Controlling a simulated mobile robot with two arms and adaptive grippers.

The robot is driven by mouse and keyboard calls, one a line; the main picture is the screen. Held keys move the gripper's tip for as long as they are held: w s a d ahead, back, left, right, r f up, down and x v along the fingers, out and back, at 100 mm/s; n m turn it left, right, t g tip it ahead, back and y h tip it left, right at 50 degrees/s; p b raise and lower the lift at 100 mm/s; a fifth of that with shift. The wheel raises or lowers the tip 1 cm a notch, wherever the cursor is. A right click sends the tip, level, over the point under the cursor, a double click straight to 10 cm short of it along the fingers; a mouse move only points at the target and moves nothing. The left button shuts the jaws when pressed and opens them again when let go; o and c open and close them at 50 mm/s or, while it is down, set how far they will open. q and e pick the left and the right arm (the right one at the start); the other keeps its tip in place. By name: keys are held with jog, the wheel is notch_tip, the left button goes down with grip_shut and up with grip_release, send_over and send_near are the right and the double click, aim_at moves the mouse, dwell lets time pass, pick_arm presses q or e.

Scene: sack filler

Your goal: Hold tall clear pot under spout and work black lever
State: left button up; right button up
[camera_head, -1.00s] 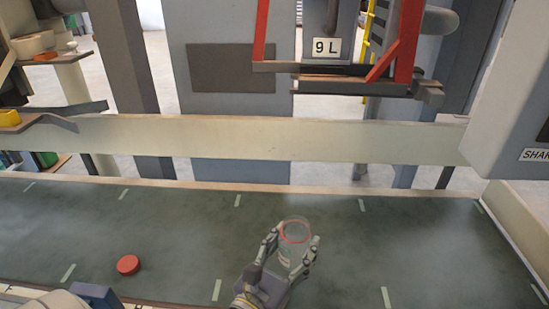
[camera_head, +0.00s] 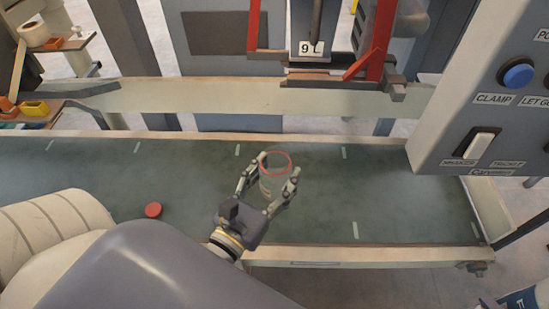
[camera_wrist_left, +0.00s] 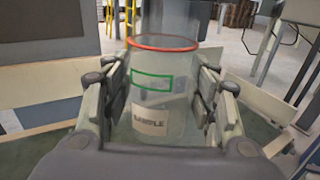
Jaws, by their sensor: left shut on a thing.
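The tall clear pot (camera_head: 271,187) has a red rim and is upright over the dark green belt. It also shows in the left wrist view (camera_wrist_left: 165,85), with a green rectangle and a "SAMPLE" label. My left gripper (camera_head: 270,178) is shut around the pot, a finger on each side. Beyond it, above the back rail, a grey unit marked "9 L" (camera_head: 311,48) sits between red bars. A thin dark rod (camera_head: 317,20) is above that label; I cannot tell whether it is the lever. I cannot make out the spout. My right gripper is not in view.
A red disc (camera_head: 153,210) lies on the belt (camera_head: 95,180), left of the pot. A grey control box (camera_head: 470,110) with a blue "CLAMP" button (camera_head: 517,75) and a white switch (camera_head: 482,144) overhangs the belt's right end. A cream rail (camera_head: 190,97) runs behind the belt.

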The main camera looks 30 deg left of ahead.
pick_arm(q)
jog(key=shift+w+a+r, duration=0.1)
jog(key=shift+w+r, duration=0.1)
jog(key=shift+r, duration=0.05)
jog(key=w+a+f+p, duration=0.25)
jog(key=w+a, duration=0.35)
jog(key=w, duration=0.3)
jog(key=w+d+p, duration=0.1)
jog(key=w+p, duration=0.1)
jog(key=w, duration=1.1)
jog(key=shift+w+d, duration=0.25)
jog(key=shift+w, duration=0.1)
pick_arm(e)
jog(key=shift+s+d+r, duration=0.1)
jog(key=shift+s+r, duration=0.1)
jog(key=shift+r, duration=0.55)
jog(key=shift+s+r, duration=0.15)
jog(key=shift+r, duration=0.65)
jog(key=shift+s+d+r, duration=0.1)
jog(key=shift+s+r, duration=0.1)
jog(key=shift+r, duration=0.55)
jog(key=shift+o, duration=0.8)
